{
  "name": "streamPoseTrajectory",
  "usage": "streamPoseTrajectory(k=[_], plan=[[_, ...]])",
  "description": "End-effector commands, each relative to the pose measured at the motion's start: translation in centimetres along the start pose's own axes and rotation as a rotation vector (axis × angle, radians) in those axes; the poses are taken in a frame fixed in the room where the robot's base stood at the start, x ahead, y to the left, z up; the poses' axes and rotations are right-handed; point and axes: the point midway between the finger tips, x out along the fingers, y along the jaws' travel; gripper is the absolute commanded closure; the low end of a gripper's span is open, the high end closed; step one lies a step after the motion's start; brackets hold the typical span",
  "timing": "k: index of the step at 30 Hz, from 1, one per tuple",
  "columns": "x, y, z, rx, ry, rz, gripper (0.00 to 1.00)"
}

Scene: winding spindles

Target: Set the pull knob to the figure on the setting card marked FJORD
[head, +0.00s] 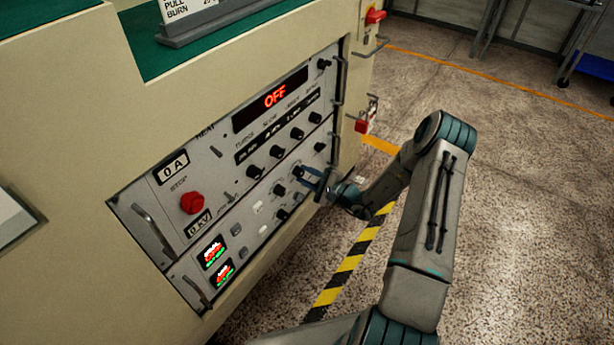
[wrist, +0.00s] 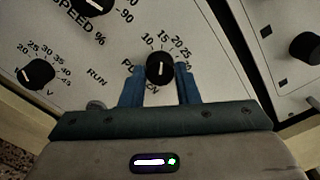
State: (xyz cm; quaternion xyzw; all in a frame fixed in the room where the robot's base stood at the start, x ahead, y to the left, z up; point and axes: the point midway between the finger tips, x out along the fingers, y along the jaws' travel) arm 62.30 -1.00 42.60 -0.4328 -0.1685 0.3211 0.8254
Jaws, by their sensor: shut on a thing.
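The pull knob (wrist: 160,67) is a round black knob with a white pointer line, on the pale panel in the wrist view. Its scale shows 10, 15, 20 and higher figures; the pointer is roughly upright, near 15, but its exact setting is hard to read. The blue fingers of my gripper (wrist: 160,88) stand on both sides of the knob, shut on it. In the head view my gripper (head: 314,183) is at the panel's lower right. A card (head: 187,7) with "PULL" and "BURN" is cut off at the top; no FJORD mark shows.
The speed knob (wrist: 95,4) and a knob marked V (wrist: 39,73) are close by. A red stop button (head: 192,203) and metal handles (head: 153,228) stand out from the panel. The display (head: 274,96) reads OFF. Open floor (head: 515,200) lies to the right.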

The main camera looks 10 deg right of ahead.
Motion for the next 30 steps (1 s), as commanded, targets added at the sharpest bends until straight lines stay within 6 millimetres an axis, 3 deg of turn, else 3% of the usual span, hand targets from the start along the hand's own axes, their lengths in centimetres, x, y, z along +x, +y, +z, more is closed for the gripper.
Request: streamPoseTrajectory(k=[15,16,18,26,30], plan=[[-0.1,0.0,-0.1,-0.017,0.003,0.000,0.94],[-0.1,0.0,-0.1,-0.017,0.003,0.000,0.63],[-0.1,0.0,-0.1,-0.017,0.003,0.000,0.50],[-0.1,0.0,0.0,-0.017,0.001,0.000,0.50],[-1.0,-0.1,0.0,-0.016,0.003,-0.001,0.50]])
